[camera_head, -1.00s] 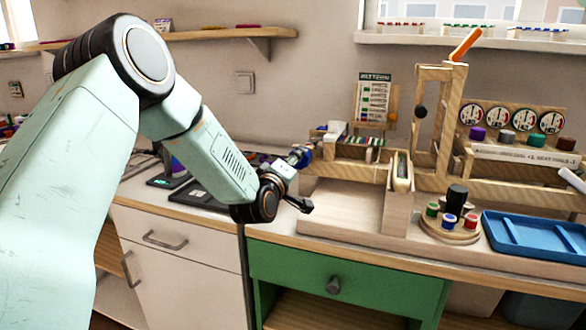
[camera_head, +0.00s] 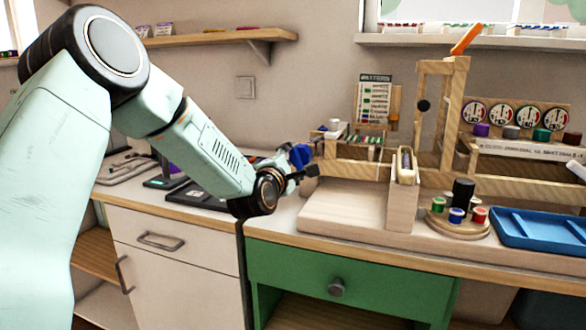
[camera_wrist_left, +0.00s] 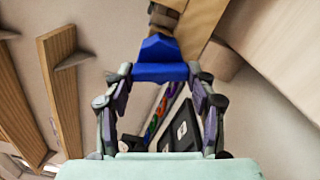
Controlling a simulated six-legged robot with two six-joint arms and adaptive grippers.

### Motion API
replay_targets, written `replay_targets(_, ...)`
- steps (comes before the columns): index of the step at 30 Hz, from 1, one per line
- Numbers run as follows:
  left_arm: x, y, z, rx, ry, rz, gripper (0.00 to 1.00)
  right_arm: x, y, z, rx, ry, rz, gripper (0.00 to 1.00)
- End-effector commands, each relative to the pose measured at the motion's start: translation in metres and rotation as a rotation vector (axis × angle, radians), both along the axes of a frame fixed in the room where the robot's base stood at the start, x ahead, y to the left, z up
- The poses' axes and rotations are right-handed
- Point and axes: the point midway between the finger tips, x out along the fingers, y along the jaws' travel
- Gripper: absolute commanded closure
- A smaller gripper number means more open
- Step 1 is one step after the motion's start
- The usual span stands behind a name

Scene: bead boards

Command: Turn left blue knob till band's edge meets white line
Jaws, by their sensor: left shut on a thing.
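The left blue knob (camera_head: 300,156) sits at the left end of the wooden bead loom (camera_head: 350,168) on the bench. In the left wrist view the blue knob (camera_wrist_left: 160,62) shows as a wide winged shape at the end of a wooden beam. My left gripper (camera_head: 304,170) is at the knob, and its two fingers (camera_wrist_left: 160,78) are shut on the knob's sides. The band (camera_head: 362,140) shows as coloured stripes on the loom, but its edge and the white line are too small to tell. My right gripper is not in view.
A round stand of coloured pots (camera_head: 456,226) and a blue tray (camera_head: 540,232) stand on the right. A pattern card (camera_head: 375,98) stands behind the loom. Dark flat trays (camera_head: 200,200) lie below my left forearm. The pale board (camera_head: 345,208) before the loom is clear.

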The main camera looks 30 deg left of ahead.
Motion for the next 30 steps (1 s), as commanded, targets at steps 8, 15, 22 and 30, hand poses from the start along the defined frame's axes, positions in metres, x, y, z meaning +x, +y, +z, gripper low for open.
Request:
replay_targets(8, 0.0010, 0.0007, 0.0034, -0.115, -0.038, 0.001, 0.75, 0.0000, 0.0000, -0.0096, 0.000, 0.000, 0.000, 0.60)
replay_targets(15, 0.0010, 0.0008, 0.0040, -0.152, -0.047, 0.001, 0.75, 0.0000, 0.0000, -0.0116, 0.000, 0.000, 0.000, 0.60)
replay_targets(22, 0.0011, 0.0009, 0.0045, -0.156, -0.049, 0.001, 0.75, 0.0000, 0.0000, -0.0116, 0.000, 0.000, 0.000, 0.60)
replay_targets(30, 0.0011, 0.0007, 0.0043, -0.155, -0.048, 0.001, 0.35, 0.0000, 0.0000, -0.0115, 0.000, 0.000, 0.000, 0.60)
